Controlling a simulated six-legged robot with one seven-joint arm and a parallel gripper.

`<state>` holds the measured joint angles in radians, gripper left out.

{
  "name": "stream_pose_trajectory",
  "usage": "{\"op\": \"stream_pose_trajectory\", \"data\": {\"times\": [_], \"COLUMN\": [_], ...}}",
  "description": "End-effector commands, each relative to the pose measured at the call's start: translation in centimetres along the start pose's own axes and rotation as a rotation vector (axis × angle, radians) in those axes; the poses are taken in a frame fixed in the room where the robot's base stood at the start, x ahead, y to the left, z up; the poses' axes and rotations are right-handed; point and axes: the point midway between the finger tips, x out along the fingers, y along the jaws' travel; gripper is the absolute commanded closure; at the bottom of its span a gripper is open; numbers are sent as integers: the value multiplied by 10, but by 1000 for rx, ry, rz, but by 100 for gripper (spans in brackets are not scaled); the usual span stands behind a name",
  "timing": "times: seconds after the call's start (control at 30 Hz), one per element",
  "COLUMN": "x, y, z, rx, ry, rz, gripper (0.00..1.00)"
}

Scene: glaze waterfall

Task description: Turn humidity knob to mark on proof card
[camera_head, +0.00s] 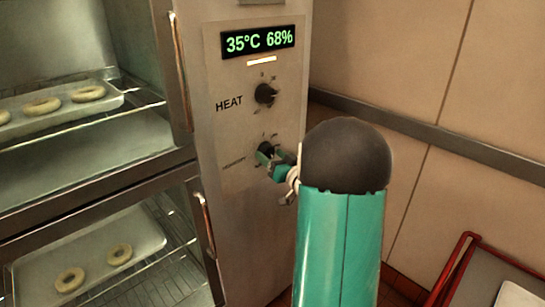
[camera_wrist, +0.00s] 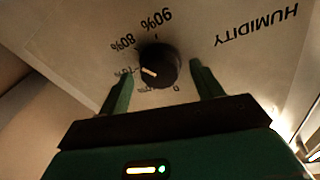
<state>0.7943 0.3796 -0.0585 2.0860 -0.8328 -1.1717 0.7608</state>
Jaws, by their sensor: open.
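The black humidity knob (camera_wrist: 160,62) is on the metal panel. In the wrist view its lettering is upside down, with 90% and 80% legible and other marks hard to read. Its pale pointer line points to the lower left in that view. My gripper (camera_wrist: 162,70) is open, with one green finger on each side of the knob; I cannot tell whether they touch it. In the head view the humidity knob (camera_head: 265,147) is partly hidden by my gripper (camera_head: 274,166). I cannot make out a proof card for certain.
The display (camera_head: 258,40) reads 35°C 68%. The heat knob (camera_head: 265,94) is above the humidity knob. Left are open racks with dough rings on an upper tray (camera_head: 60,115) and lower tray (camera_head: 90,255). A red-framed item (camera_head: 462,255) stands lower right, by the tiled wall.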

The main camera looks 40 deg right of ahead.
Motion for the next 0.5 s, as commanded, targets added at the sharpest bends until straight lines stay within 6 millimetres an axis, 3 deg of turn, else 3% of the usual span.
{"op": "stream_pose_trajectory", "data": {"times": [0.17,0.5], "x": [-21,-96], "y": [0,1], "z": [-1,-1], "rx": [-1,0], "ry": [0,0], "rz": [2,4], "gripper": [34,34]}}
